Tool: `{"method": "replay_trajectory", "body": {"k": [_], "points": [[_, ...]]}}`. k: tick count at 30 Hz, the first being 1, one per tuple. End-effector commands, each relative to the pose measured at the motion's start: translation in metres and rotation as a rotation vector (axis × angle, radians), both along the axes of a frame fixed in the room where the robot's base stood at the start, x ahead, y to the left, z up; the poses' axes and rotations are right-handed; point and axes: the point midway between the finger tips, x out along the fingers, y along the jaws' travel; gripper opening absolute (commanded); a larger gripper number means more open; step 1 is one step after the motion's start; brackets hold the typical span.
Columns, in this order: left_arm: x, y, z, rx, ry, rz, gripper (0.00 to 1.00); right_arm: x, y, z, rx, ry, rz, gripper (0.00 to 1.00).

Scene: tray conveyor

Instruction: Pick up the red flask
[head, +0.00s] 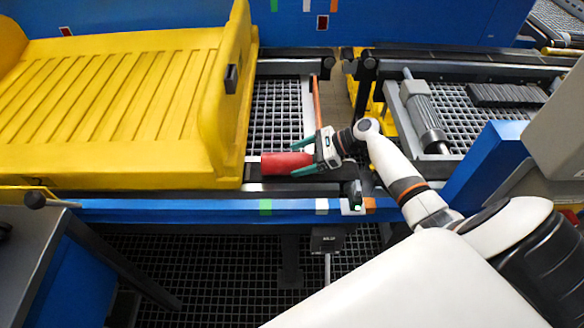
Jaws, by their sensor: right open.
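The red flask (281,163) lies on its side at the front right edge of the yellow tray, on the dark conveyor rail. My right gripper (304,158) reaches in from the right with its green fingers on either side of the flask's right end. The fingers are open; whether they touch the flask cannot be told. The flask's right end is partly hidden by the gripper. My left gripper is not in view.
The large yellow tray (232,120) stands on the conveyor to the left. A blue rail (190,211) runs along the front. A grey cylindrical machine part (427,115) sits in a tray at the right.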

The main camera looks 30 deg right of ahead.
Motion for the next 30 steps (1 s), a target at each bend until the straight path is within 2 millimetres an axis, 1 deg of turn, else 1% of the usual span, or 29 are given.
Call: {"method": "replay_trajectory", "body": {"k": [5,15,16,23,26,30], "points": [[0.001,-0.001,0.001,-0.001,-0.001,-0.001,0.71,0.000,0.000,0.001,0.000,0.000,0.000,0.81],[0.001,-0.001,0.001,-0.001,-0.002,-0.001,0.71,0.000,0.000,0.001,0.000,0.000,0.000,0.26],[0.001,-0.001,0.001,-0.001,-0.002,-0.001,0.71,0.000,0.000,0.002,0.000,-0.002,0.000,0.23],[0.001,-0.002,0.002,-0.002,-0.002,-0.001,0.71,0.000,-0.001,0.004,0.000,-0.002,0.000,0.23],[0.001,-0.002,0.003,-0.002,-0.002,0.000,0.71,0.001,-0.001,0.013,-0.002,-0.005,0.001,0.23],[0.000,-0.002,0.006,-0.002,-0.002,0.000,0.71,0.001,-0.001,0.040,-0.002,-0.008,0.001,0.23]]}}
